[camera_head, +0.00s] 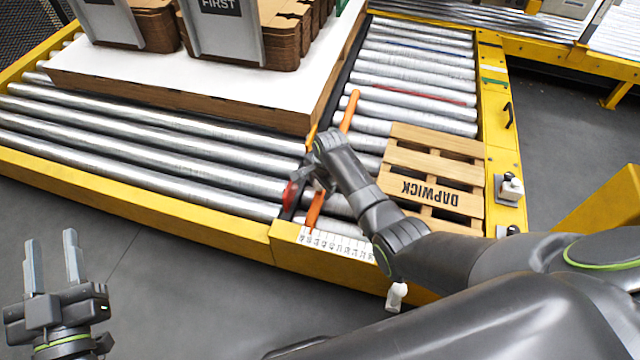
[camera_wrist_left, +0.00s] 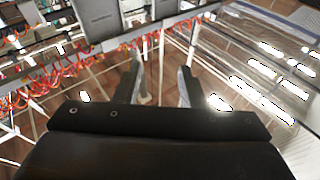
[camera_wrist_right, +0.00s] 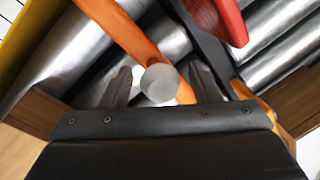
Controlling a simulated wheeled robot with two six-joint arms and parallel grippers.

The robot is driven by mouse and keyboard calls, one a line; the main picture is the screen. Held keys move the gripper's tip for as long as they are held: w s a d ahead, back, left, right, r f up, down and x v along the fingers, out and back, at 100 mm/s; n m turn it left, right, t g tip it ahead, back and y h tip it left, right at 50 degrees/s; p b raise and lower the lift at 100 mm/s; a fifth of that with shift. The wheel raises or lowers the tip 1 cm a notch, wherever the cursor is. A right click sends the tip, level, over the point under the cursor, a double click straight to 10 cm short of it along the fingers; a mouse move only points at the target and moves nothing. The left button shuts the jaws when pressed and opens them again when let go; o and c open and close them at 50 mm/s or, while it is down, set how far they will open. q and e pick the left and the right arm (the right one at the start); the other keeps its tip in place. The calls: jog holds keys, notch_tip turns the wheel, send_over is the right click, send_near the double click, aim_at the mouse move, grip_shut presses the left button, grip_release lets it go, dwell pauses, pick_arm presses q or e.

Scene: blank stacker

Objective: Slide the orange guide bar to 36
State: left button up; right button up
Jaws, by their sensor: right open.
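The orange guide bar (camera_head: 314,210) lies across the rollers, its near end at the left part of the white number scale (camera_head: 335,245). The scale's numbers are too small to read. My right gripper (camera_head: 312,184) is over the bar near its front part. In the right wrist view the guide bar (camera_wrist_right: 122,28) runs between the open fingers, and a round silver knob (camera_wrist_right: 160,83) sits between them, apart from both. A red handle (camera_head: 290,194) stands just left of the right gripper. My left gripper (camera_head: 52,255) is open and empty, over the floor.
A wooden pallet (camera_head: 432,158) lies on the rollers right of my right forearm. A white-topped stack (camera_head: 190,85) with cartons stands on the left rollers. A dark rail (camera_head: 338,85) runs beside the bar. The yellow frame (camera_head: 150,215) edges the conveyor; floor at front left is clear.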

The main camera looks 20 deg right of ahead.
grip_shut()
dwell(0.3)
